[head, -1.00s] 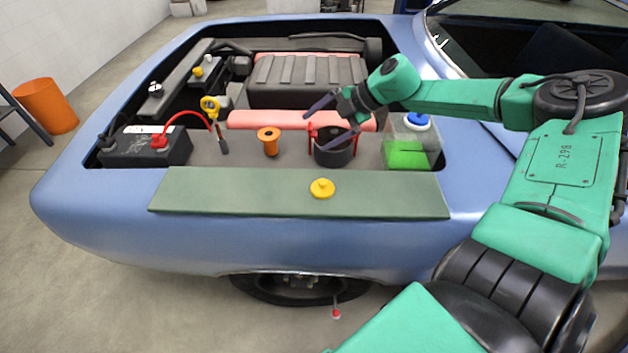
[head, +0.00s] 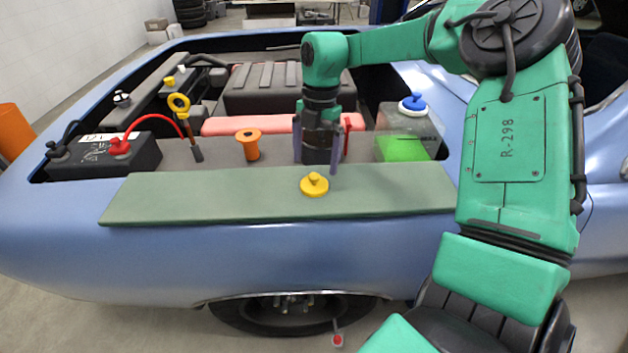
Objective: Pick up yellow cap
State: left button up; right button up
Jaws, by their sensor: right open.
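The yellow cap (head: 314,185) lies on the green mat (head: 190,197) along the car's fender, with its small raised grip upward. My right gripper (head: 316,166) points down just behind and above the cap. Its two dark fingers are spread apart and nothing is between them. The right fingertip comes down close to the cap's right rear side; I cannot tell whether it touches. My left gripper is not in view.
Behind the mat stand an orange spool-like part (head: 249,144), a yellow-ringed dipstick (head: 181,107), a black battery (head: 100,155) with a red clamp, and a blue-capped tank (head: 408,130) of green fluid. A dark cylinder behind my gripper is mostly hidden. The mat is otherwise clear.

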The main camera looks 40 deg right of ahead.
aim_at(314, 175)
jog(key=f, duration=0.2)
jog(key=f+p, duration=0.1)
jog(key=f, duration=0.2)
jog(key=shift+s+a+f+p, duration=0.15)
jog(key=shift+a+f+p, duration=0.05)
jog(key=shift+f+p, duration=0.1)
jog(key=shift+r, duration=0.1)
jog(key=c, duration=1.3)
jog(key=shift+r, duration=0.1)
notch_tip(314, 175, up, 18)
jog(key=shift+f+b, duration=0.1)
jog(key=shift+b, duration=0.65)
